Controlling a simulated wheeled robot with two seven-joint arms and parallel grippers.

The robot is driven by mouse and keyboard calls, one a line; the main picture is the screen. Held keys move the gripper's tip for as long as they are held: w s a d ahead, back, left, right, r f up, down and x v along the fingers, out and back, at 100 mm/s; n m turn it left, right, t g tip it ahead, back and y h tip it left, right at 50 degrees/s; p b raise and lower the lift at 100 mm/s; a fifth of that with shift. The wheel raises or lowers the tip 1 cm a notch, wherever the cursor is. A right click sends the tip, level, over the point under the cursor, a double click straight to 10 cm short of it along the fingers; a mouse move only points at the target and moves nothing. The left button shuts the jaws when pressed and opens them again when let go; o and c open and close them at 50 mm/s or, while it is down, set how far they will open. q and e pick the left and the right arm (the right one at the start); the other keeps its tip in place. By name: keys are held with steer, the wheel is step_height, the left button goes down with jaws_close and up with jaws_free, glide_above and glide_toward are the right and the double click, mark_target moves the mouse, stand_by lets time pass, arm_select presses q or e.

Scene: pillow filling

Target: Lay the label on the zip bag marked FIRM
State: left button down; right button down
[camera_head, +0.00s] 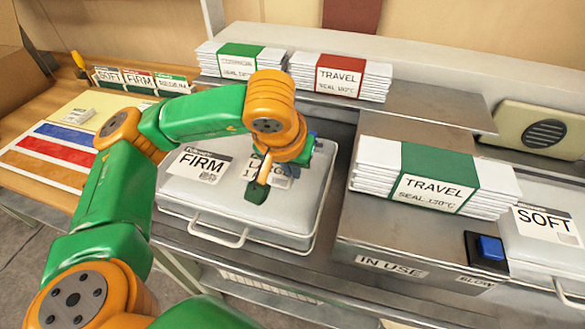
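The zip bag marked FIRM (235,212) is a pale grey, flat case with a front handle, lying on the bench at centre. Its white FIRM tag (199,165) is on the left of its top. A white label reading LARGE (282,180) is at the right part of the bag's top, partly hidden by my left gripper (268,182). That gripper points down over the label, with a dark green fingertip at its front. I cannot tell whether it grips the label or whether the label lies flat on the bag. My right gripper is out of view.
A metal box marked IN USE (392,266) with a TRAVEL stack (435,180) stands right of the bag. A bag marked SOFT (545,222) is beyond it. Two more stacks sit on the shelf behind.

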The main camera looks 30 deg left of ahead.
arm_select(q)
steer(key=shift+f+b, duration=0.4)
steer(key=shift+b, duration=0.1)
stand_by(0.5)
steer(key=c, duration=1)
jaws_free()
step_height(320, 180, up, 7)
steer(key=p, duration=0.5)
